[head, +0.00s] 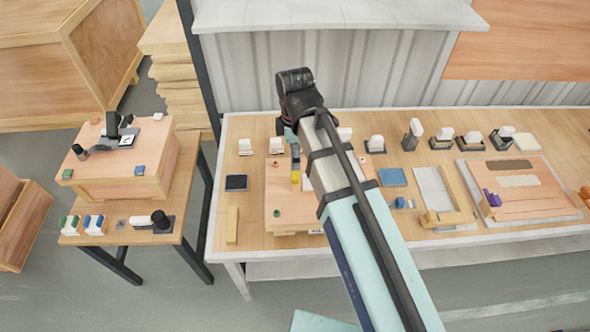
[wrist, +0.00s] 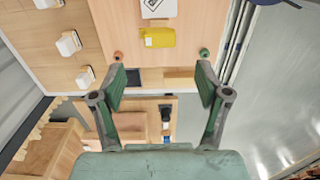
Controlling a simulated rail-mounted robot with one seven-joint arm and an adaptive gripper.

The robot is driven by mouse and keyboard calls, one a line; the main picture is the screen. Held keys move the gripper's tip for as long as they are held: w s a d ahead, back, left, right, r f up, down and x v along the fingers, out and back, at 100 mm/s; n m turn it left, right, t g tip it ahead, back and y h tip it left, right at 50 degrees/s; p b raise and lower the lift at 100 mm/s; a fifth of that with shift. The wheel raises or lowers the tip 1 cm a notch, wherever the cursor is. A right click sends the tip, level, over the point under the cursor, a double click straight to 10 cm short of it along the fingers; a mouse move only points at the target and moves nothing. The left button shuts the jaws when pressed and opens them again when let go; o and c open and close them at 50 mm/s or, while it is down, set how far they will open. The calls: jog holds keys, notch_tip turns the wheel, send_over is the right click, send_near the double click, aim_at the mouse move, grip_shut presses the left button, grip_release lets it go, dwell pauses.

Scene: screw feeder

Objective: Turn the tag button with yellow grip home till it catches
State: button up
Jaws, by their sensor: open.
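The tag button with yellow grip (head: 295,179) is on a wooden board (head: 287,223) on the long table, just left of my arm in the head view. In the wrist view its yellow grip (wrist: 159,38) lies near the top, by a white plate (wrist: 157,9) with a dark mark. My gripper (wrist: 161,74) is open and empty; its green fingers stand wide apart, with the yellow grip between and beyond them, not touching. In the head view my arm covers part of the board. Whether the button is seated or turned cannot be told.
A reddish knob (wrist: 118,56) and a green knob (wrist: 204,53) flank the grip. A dark pad (head: 236,183) and a wooden bar (head: 232,225) lie left of the board. Several white-topped parts stand along the table's back. A smaller table with a wooden box (head: 120,165) stands left.

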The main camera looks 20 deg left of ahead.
aim_at(295, 174)
jog(key=shift+f+p, duration=0.7)
jog(key=shift+f, duration=3.7)
jog(key=c, duration=1.2)
